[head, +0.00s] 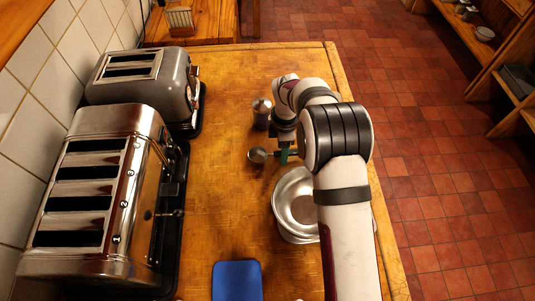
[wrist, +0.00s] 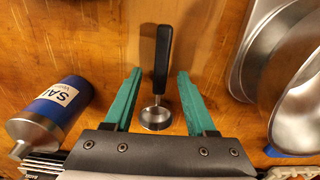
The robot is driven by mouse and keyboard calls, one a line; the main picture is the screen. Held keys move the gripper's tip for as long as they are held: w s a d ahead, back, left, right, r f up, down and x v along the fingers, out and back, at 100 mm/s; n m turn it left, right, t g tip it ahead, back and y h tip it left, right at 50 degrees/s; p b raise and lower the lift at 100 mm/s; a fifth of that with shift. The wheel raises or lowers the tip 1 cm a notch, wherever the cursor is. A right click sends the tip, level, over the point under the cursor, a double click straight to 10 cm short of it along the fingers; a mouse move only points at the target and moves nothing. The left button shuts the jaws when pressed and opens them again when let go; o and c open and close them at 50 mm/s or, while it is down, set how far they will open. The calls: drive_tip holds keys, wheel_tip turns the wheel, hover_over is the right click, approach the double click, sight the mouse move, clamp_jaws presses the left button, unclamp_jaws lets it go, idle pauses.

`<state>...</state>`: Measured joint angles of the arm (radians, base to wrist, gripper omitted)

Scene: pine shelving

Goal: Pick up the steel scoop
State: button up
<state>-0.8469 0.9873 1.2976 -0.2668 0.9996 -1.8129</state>
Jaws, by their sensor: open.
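The steel scoop lies on the wooden worktop. In the wrist view, its round steel bowl (wrist: 156,119) is close to my gripper's base and its black handle (wrist: 162,55) points away, up the picture. In the head view, the scoop's bowl (head: 257,155) shows left of my gripper (head: 285,156), and my gripper hides much of the handle. My gripper's teal fingers (wrist: 159,72) are open, one on each side of the scoop in the wrist view. They appear apart from it, and their height above the worktop is hard to tell.
Steel bowls (head: 297,203) stand in front. Two toasters (head: 105,190) line the left wall. A blue item (head: 237,281) lies at the front.

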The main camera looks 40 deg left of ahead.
clamp_jaws()
idle(0.3)
